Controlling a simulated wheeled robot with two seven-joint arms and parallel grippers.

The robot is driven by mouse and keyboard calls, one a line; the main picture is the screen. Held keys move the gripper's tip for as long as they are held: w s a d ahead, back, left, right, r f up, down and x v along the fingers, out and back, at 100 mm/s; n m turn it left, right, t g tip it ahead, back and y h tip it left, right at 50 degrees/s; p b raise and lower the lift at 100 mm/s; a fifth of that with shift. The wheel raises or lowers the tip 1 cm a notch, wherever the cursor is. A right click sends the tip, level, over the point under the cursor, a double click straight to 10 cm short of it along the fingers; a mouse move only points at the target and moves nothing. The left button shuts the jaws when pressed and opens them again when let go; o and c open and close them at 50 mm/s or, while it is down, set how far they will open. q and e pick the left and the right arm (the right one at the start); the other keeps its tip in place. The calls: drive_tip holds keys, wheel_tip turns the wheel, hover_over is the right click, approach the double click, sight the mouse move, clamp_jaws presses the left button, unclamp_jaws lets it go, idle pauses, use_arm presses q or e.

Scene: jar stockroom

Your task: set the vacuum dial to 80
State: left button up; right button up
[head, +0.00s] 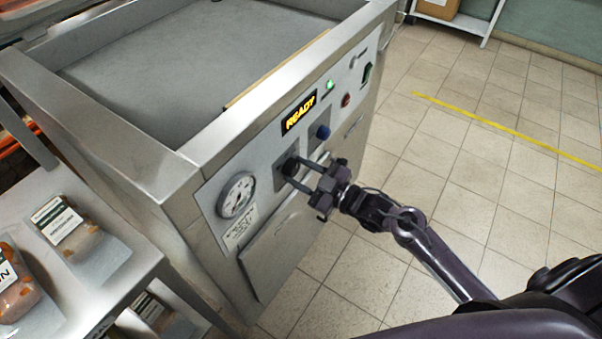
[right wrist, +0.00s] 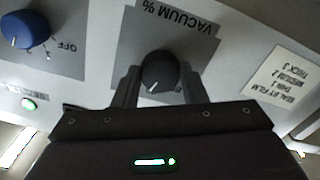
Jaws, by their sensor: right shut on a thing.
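That view is upside down, and the scale numbers around the knob are not readable. In the head view the dial (head: 290,166) sits on the machine's front panel, right of the round gauge. My right gripper (head: 298,174) reaches the panel from the right. In the right wrist view its fingers (right wrist: 160,88) are on both sides of the knob, shut on it. My left gripper does not show.
A blue knob (head: 323,131) marked "OFF" in the wrist view is close to the dial. The lit "READY" display (head: 299,113) is above. A pressure gauge (head: 237,194) is left of the dial. A steel shelf with packed goods (head: 66,224) stands at left. The floor at right is clear.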

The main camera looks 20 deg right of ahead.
drive_tip(key=shift+n, duration=0.9)
drive_tip(key=shift+n+b, duration=0.3)
drive_tip(key=shift+n, duration=0.2)
drive_tip(key=n+b, duration=0.1)
drive_tip(key=n, duration=0.2)
drive_tip(key=shift+n, duration=0.3)
drive_tip(key=n, duration=0.2)
drive_tip(key=shift+n+b, duration=0.4)
drive_tip(key=shift+n, duration=0.8)
drive_tip(key=shift+n+b, duration=0.6)
drive_tip(key=shift+n, duration=0.4)
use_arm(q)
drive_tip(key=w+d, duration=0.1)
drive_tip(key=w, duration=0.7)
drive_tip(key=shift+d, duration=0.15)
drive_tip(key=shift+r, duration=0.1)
use_arm(e)
drive_tip(key=shift+n, duration=0.3)
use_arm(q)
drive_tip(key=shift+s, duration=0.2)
